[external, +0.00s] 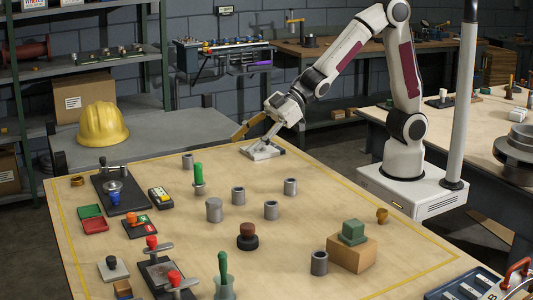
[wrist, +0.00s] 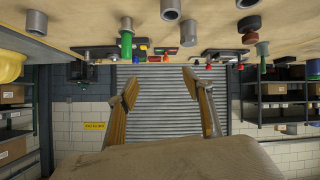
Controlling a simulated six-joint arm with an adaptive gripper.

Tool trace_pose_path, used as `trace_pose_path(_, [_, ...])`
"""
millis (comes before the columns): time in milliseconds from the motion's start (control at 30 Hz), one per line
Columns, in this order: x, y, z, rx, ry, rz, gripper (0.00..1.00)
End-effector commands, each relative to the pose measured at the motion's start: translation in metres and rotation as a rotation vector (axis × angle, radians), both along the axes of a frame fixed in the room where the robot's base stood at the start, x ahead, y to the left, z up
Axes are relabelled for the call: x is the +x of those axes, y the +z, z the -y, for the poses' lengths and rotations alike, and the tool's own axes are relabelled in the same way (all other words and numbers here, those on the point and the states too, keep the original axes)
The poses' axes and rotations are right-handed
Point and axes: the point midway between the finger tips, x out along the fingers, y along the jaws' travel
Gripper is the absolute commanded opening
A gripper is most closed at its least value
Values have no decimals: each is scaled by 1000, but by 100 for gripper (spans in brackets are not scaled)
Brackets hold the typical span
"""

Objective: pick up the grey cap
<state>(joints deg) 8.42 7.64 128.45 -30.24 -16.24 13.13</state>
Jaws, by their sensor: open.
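The grey cap looks to be the solid-topped grey cylinder (external: 214,210) standing upright mid-table, left of several open-topped grey cylinders. It seems to be the grey cylinder (wrist: 188,33) near the top of the wrist view, where the table appears overhead. My gripper (external: 240,132) is over the table's back edge, well away from the cap. In the wrist view my gripper (wrist: 160,82) shows two separated yellow-orange fingers with nothing between them.
Hollow grey cylinders (external: 271,210) stand right of the cap, and a green-handled part (external: 199,180) stands behind it. A dark red-brown knob (external: 247,237) is in front. A green block on a brown box (external: 352,252) stands front right. Black fixtures (external: 120,192) line the left.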

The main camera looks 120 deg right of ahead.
Motion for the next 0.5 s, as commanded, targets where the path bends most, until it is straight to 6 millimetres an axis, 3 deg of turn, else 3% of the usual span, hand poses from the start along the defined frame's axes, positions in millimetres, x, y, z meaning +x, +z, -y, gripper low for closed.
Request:
trace_pose_path(200, [31, -26, -10, 36, 74, 47, 50])
trace_pose_path(500, [61, -63, -29, 116, 187, 110, 50])
